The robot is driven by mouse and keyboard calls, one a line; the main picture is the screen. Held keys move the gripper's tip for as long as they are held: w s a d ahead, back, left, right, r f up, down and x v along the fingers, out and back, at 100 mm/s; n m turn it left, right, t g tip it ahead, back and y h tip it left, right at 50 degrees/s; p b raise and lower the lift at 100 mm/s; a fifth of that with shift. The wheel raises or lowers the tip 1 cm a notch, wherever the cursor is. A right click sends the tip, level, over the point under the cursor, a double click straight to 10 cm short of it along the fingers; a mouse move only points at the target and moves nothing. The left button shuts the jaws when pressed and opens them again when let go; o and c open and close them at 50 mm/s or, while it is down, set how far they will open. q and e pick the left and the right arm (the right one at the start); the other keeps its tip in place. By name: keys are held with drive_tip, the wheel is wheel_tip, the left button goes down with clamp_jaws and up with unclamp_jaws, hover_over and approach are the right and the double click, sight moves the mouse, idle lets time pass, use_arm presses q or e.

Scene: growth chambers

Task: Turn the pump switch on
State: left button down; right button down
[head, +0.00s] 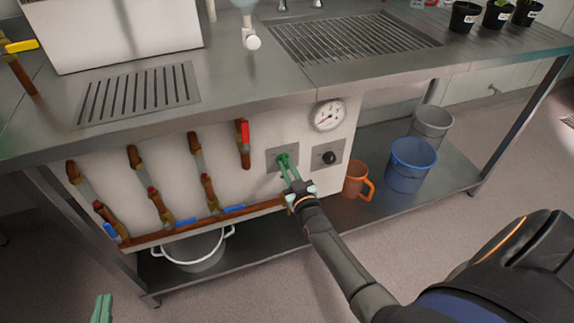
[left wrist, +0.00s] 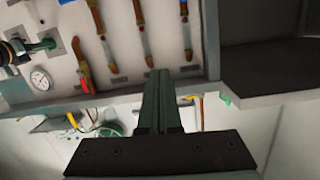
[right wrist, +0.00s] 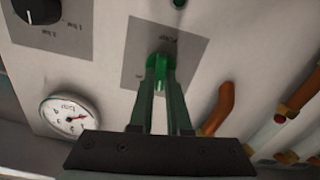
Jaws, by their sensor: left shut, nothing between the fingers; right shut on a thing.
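The pump switch (right wrist: 163,62) is a green knob on a grey square plate (right wrist: 132,65) fixed to the white panel. In the head view the plate (head: 272,165) sits left of a black knob's plate. My right gripper (head: 283,162) reaches the switch and is shut on the green knob; its fingers (right wrist: 162,75) hide part of it in the right wrist view. My left gripper (head: 102,300) is at the bottom left of the head view, well away from the panel. It is shut and empty, its fingers (left wrist: 163,85) together.
A black knob (head: 329,157) and a round gauge (head: 328,115) are right of the switch. Brown pipes with a red-handled valve (head: 244,132) are left of it. An orange jug (head: 356,180), a blue bucket (head: 410,165) and a white pot (head: 195,252) stand on the lower shelf.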

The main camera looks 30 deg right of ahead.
drive_tip(key=m, duration=0.2)
drive_tip(key=shift+m, duration=0.4)
drive_tip(key=m, duration=0.2)
drive_tip(key=shift+d+m, duration=0.15)
drive_tip(key=shift+m, duration=0.25)
drive_tip(key=m, duration=0.3)
drive_tip(key=shift+m, duration=0.3)
use_arm(q)
drive_tip(key=shift+s+f+g, duration=0.25)
drive_tip(key=shift+f+g, duration=0.35)
drive_tip(key=shift+f, duration=0.45)
use_arm(e)
drive_tip(key=shift+m, duration=0.9)
drive_tip(key=c, duration=0.9)
unclamp_jaws()
use_arm(q)
drive_tip(key=shift+f, duration=0.25)
use_arm(e)
drive_tip(key=shift+o, duration=0.2)
